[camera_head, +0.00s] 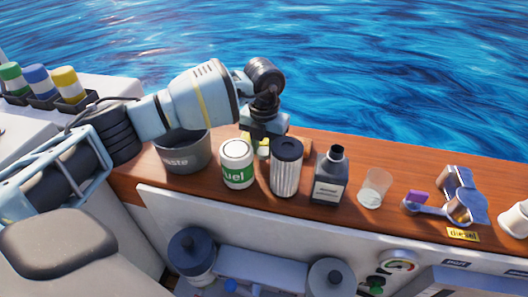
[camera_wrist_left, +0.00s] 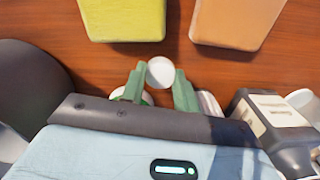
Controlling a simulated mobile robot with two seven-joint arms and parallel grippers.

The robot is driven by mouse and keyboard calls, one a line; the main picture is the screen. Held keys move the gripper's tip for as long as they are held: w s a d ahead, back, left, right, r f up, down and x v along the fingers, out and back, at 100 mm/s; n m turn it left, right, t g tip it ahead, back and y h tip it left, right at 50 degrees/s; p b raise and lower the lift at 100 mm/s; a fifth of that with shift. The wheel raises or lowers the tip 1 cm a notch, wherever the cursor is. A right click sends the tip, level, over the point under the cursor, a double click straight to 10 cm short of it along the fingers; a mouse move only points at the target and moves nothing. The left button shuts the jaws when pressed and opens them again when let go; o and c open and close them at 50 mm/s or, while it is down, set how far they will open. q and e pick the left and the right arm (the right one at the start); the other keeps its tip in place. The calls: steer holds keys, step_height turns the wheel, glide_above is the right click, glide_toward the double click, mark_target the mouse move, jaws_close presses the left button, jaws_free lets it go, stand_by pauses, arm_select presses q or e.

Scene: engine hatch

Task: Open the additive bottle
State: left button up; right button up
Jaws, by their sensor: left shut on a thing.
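The additive bottle, a dark grey bottle (camera_head: 330,180) with a pale label, stands upright on the wooden counter. Its dark neck shows no cap on it. It also shows at the right of the left wrist view (camera_wrist_left: 272,122). My left gripper (camera_wrist_left: 158,75) is shut on a small white round cap (camera_wrist_left: 160,72), left of the bottle and apart from it. In the head view the left gripper (camera_head: 262,140) is above the counter behind the fuel can and the filter; its fingertips are mostly hidden there. My right gripper is not in view.
A grey waste bin (camera_head: 186,155), a white and green fuel can (camera_head: 237,163) and a ribbed filter (camera_head: 286,168) stand left of the bottle. A clear cup (camera_head: 374,188) stands to its right. A yellow block (camera_wrist_left: 122,20) and an orange block (camera_wrist_left: 228,22) lie beyond my left fingers.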

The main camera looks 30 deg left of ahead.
mark_target(264, 151)
arm_select(q)
steer(key=shift+f, duration=0.9)
steer(key=shift+f, duration=0.15)
steer(key=o, duration=0.8)
steer(key=shift+o, duration=1.4)
step_height(264, 151, up, 12)
steer(key=shift+r+p, duration=0.2)
steer(key=shift+p, duration=0.15)
